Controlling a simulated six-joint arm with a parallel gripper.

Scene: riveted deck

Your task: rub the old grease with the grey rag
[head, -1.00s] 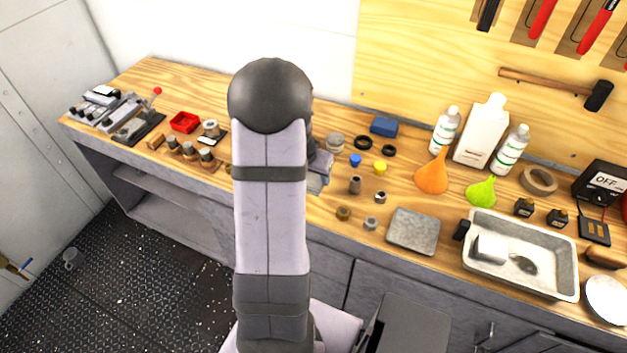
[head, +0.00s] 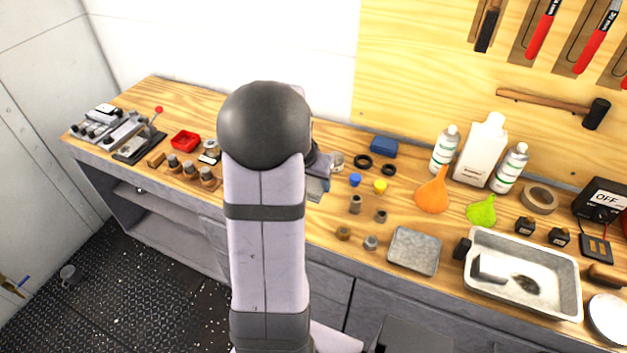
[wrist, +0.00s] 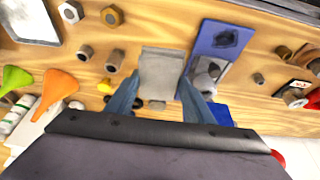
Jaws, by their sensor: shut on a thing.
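My gripper (wrist: 157,100) is shut on a flat grey piece that looks like the grey rag (wrist: 162,72), seen between its bluish fingers in the wrist view. In the head view my arm hides most of the gripper, and a bit of grey shows beside it. A blue plate (wrist: 207,52) lies just right of the rag in the wrist view, with a dark patch like old grease (wrist: 228,38) on it. A shiny metal piece shows near that plate's lower part. Whether the rag touches the bench is unclear.
A metal tray (head: 572,300) with a dark spot inside stands at the right, beside a grey flat plate (head: 414,250). Orange (head: 432,193) and green (head: 482,210) funnels, bottles and small fittings crowd the bench. A red tray (head: 185,141) is at left.

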